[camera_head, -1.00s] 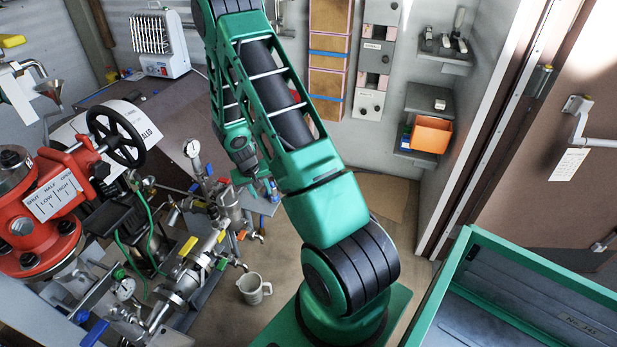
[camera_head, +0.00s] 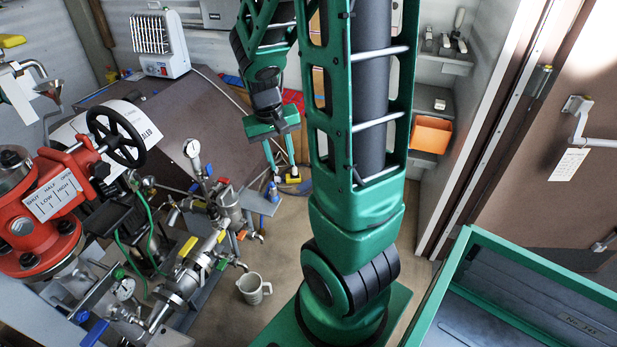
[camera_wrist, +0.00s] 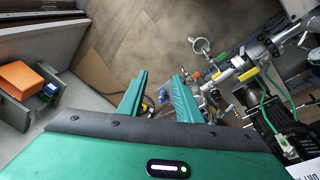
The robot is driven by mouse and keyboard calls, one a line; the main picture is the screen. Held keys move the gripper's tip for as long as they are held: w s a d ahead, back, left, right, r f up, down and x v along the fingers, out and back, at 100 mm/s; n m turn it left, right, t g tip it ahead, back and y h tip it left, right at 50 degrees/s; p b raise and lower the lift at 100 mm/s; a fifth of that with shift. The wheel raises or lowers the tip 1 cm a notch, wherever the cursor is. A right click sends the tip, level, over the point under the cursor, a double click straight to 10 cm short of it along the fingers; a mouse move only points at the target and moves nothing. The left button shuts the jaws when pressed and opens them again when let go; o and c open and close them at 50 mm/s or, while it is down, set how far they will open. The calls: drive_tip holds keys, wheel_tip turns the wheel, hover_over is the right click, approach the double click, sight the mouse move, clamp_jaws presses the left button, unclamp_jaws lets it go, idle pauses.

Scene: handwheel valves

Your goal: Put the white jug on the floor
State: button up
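The white jug (camera_head: 253,289) stands upright on the brown floor, left of my base, near the metal valve pipework. Its handle points to the right. My gripper (camera_head: 280,168) is well above and behind the jug in the head view, its fingers pointing down. In the wrist view my gripper (camera_wrist: 160,84) has its two green fingers apart with nothing held between them.
A red valve body (camera_head: 38,215) with a black handwheel (camera_head: 116,137) and pipework with gauges (camera_head: 190,265) crowd the left. A brown table (camera_head: 205,115) is behind. A green-rimmed bin (camera_head: 440,290) stands right. Bare floor (camera_head: 285,235) lies between.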

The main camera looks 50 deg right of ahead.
drive_tip(key=s+a+r+y, duration=0.1)
drive_tip(key=s+a+r, duration=0.3)
drive_tip(key=s, duration=0.4)
drive_tip(key=s+a+r+y, duration=0.1)
drive_tip(key=s+a+r, duration=0.3)
drive_tip(key=s, duration=0.5)
drive_tip(key=shift+a, duration=0.15)
drive_tip(key=shift+s, duration=0.15)
